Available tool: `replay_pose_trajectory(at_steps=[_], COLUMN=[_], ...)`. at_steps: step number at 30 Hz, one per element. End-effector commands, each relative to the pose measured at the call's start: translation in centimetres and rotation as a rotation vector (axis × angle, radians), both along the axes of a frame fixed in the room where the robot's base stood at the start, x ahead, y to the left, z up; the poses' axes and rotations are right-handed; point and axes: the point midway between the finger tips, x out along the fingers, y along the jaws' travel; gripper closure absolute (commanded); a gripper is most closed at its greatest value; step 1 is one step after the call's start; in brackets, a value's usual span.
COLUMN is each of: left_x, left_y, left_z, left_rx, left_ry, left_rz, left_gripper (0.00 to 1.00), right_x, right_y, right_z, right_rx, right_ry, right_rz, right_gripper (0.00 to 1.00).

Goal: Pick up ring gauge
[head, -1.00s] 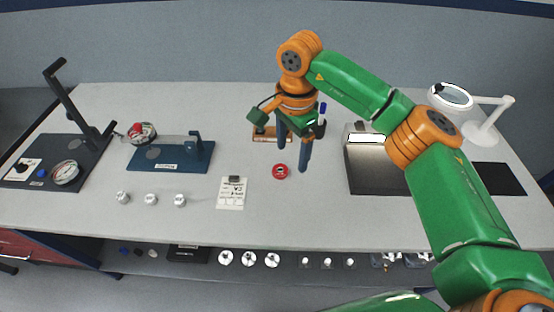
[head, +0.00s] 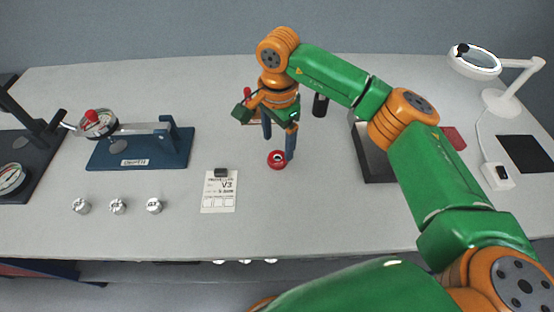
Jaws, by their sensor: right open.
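The red ring gauge (head: 276,161), with a dark centre, lies on the grey bench near the middle of the head view. My right gripper (head: 279,145) points down over it, with its two dark fingers apart. One fingertip is just behind and left of the ring, and the other overlaps its right edge in the picture. I cannot tell whether either finger touches it. The ring is not held. My left gripper is out of view.
A label card (head: 219,191) lies front left of the ring. A dark plate (head: 374,150) is to the right, and a ring lamp (head: 475,61) stands back right. Bench around the ring is clear.

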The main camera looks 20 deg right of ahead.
Motion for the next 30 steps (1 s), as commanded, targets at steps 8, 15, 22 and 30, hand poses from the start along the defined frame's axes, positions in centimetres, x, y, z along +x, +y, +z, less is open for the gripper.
replay_pose_trajectory(at_steps=[8,15,22,30], left_x=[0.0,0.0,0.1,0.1], left_y=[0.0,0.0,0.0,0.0], left_z=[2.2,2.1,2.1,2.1], left_rx=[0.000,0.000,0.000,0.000], left_ry=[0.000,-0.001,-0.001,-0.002], left_rz=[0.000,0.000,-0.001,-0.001], left_gripper=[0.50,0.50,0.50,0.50], right_x=[-0.8,-0.7,-0.7,-0.7], right_y=[-0.1,-0.1,-0.1,-0.1], right_z=[-4.4,-4.8,-4.8,-4.7], right_rx=[-0.001,0.000,-0.001,-0.001], right_ry=[0.003,0.000,0.001,0.000], right_rz=[-0.002,0.000,-0.001,0.000], right_gripper=[0.19,0.24,0.86,1.00])
